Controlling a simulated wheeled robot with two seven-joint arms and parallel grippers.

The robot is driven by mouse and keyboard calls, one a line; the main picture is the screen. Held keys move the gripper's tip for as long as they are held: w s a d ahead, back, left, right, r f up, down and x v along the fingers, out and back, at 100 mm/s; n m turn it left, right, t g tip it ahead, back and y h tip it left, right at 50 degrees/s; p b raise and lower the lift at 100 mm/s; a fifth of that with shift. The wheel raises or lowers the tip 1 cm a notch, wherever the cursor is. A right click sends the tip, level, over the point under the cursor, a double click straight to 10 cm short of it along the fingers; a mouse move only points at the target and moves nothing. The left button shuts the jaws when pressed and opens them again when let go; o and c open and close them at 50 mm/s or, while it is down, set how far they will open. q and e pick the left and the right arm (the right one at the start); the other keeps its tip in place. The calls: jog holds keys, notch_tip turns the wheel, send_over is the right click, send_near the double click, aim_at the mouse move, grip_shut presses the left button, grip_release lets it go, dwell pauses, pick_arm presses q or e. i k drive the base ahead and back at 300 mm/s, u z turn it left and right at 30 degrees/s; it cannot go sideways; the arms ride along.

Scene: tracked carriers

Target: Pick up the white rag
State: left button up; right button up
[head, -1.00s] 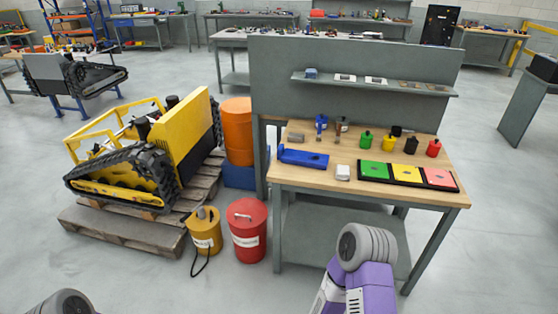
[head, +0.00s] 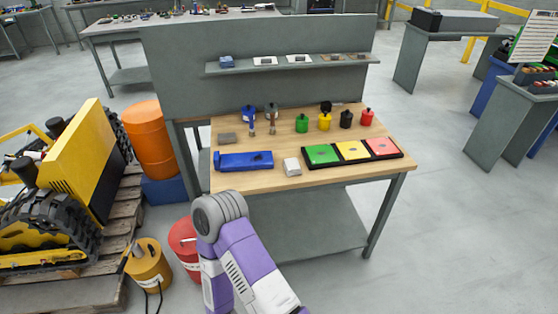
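A small white folded thing, which looks like the white rag (head: 292,167), lies on the wooden top of the workbench (head: 238,181), near its front edge. It sits between a blue tool-like block (head: 243,161) and a black tray (head: 310,166) with green, yellow and red pads. Nothing touches it from above. My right arm, purple and white with a grey rounded joint, rises from the bottom in front of the bench. No fingers of either gripper show in the head view. My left arm is out of the picture.
Small green, yellow, black and red bottles, including a red bottle (head: 367,118), stand behind the tray. A grey block (head: 228,138) lies at back left. A red bin (head: 185,245) and yellow can (head: 148,264) stand left of the bench.

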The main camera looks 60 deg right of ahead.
aim_at(291, 166)
jog(key=z, duration=0.6)
jog(key=i, duration=0.75)
jog(key=z, duration=0.85)
